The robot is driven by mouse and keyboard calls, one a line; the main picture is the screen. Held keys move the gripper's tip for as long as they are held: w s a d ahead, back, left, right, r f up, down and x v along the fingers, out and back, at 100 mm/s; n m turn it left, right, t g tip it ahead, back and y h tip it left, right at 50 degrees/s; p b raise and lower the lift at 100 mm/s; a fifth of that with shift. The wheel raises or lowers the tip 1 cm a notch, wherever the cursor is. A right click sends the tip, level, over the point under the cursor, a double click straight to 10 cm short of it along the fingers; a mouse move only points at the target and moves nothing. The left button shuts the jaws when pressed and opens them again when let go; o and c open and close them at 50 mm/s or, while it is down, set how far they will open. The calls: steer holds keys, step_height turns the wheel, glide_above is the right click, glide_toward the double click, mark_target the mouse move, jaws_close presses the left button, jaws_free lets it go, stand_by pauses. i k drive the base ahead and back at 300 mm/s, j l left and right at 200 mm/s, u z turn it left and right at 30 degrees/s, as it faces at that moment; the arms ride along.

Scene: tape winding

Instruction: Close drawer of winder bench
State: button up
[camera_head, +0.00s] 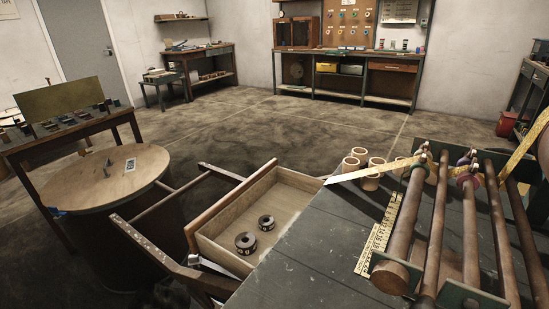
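The winder bench (310,262) has a dark grey top and fills the lower right. Its wooden drawer (223,210) stands open, pulled out from the bench's left side. Two dark ring-shaped rolls (246,243) and (266,222) lie on the drawer's floor. The drawer's front panel faces left, and its outer face is mostly hidden. My gripper does not show clearly anywhere in the picture, so I cannot see it touching the drawer.
A wooden frame (160,254) and a round-topped drum (105,185) stand left of the drawer. A metal tool (215,267) shows by the drawer's near side. Rollers (442,215), a yellow ruler (380,235) and cardboard cores (371,180) are on the bench. The floor beyond is open.

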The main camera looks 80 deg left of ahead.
mark_target(276, 191)
steer(key=k+j+u, duration=0.35)
steer(key=j, duration=0.25)
steer(key=k+j+u, duration=0.15)
steer(key=j, duration=0.2)
steer(key=k+j+u, duration=0.15)
steer(key=j, duration=0.2)
steer(key=k+j+u, duration=0.15)
steer(key=j, duration=0.25)
steer(key=i+j+u, duration=0.15)
steer(key=k+j, duration=0.1)
steer(key=i+z, duration=0.1)
steer(key=z, duration=0.2)
